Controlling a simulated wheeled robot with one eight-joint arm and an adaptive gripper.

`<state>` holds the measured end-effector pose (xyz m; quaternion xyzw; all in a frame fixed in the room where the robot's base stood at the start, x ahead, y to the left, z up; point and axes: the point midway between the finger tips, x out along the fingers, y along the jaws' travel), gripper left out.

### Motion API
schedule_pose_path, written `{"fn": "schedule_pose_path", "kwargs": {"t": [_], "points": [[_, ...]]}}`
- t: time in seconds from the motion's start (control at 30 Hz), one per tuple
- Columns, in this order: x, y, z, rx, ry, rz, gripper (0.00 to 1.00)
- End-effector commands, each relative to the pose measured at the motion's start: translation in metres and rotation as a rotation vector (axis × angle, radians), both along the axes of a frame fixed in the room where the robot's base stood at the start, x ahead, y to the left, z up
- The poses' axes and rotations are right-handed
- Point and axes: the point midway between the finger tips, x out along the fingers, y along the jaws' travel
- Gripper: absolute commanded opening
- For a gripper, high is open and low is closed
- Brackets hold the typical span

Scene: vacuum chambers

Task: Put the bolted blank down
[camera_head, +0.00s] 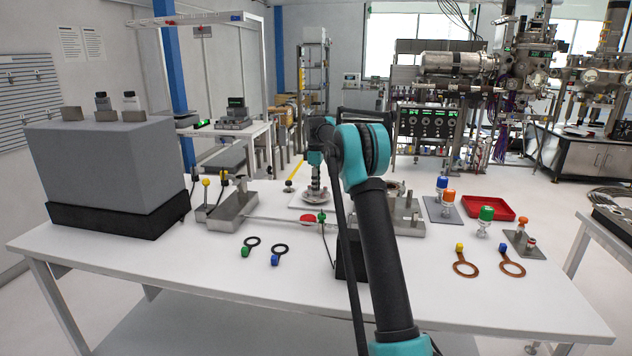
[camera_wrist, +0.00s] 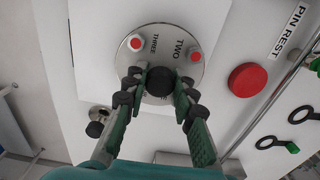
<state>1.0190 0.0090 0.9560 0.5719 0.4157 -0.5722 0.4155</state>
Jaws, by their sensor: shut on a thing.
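The bolted blank (camera_wrist: 131,65) is a round metal disc in the wrist view, marked TWO and THREE, with two red-tipped bolts and a black central knob (camera_wrist: 160,82). My gripper (camera_wrist: 159,88) is shut on that knob, one finger on each side. In the head view the blank (camera_head: 314,202) hangs or sits upright under my gripper (camera_head: 315,172), over a white pad (camera_head: 298,205). I cannot tell whether it touches the pad. My fingers hide the disc's near part.
A red disc (camera_head: 307,218) lies just in front. Left are a metal block (camera_head: 232,210) and a large grey box (camera_head: 105,160). Black rings (camera_head: 252,241) and copper rings (camera_head: 466,268) lie nearer. A red tray (camera_head: 488,206) is at right.

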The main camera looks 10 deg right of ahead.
Motion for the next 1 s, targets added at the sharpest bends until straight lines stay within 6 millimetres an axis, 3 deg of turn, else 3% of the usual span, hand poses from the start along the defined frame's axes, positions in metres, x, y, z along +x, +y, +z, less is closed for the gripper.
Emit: {"fn": "schedule_pose_path", "kwargs": {"t": [0.13,0.5,0.53,0.7,1.0], "points": [[0.000,0.000,-0.013,0.000,0.000,0.000,0.00],[0.000,0.000,-0.016,0.000,0.000,0.000,0.00],[0.000,0.000,-0.018,0.000,0.000,0.000,0.27],[0.000,0.000,-0.017,0.000,0.000,0.000,0.46],[0.000,0.000,-0.016,0.000,0.000,0.000,0.46]]}}
